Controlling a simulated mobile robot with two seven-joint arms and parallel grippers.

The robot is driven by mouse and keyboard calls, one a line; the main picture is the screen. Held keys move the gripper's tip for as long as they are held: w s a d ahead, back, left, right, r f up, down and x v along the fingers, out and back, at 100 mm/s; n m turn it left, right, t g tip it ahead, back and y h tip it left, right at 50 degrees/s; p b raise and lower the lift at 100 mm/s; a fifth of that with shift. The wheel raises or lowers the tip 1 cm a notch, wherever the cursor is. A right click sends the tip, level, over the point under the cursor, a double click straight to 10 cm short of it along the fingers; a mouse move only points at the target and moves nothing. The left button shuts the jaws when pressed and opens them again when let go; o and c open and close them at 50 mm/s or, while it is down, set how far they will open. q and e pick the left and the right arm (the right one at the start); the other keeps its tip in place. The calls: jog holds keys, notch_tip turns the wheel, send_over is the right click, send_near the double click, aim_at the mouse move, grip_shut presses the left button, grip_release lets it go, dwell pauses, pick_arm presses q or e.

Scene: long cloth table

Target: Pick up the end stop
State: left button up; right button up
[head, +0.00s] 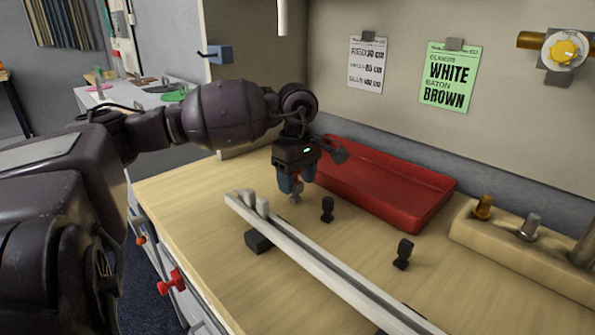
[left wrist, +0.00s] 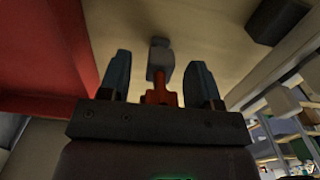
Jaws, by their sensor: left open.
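A small grey piece with an orange-red part, which looks like the end stop (head: 296,198), stands on the table just below my left gripper (head: 291,187). In the left wrist view the end stop (left wrist: 160,60) shows between the two spread blue-grey fingers of my left gripper (left wrist: 160,82), its red part nearest the palm. The gripper is open, with a finger on each side of the red part; contact cannot be told. My right gripper is not in view.
A red tray (head: 420,222) lies behind the gripper. A long pale rail (head: 330,268) runs in front, on a black block (head: 258,241). Small black pieces (head: 327,209) (head: 403,254) stand between them. A wooden block with metal fittings (head: 510,250) is at right.

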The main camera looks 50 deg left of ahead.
pick_arm(q)
jog(key=shift+r, duration=0.1)
jog(key=shift+c, duration=0.4)
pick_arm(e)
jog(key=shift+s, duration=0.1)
pick_arm(q)
jog(key=c, duration=0.9)
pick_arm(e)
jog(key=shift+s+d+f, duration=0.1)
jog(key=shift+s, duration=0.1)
pick_arm(q)
jog(key=shift+r, duration=0.1)
jog(key=shift+r, duration=0.3)
notch_tip(320, 180, up, 19)
jog(key=shift+r+p, duration=0.1)
jog(key=shift+p, duration=0.35)
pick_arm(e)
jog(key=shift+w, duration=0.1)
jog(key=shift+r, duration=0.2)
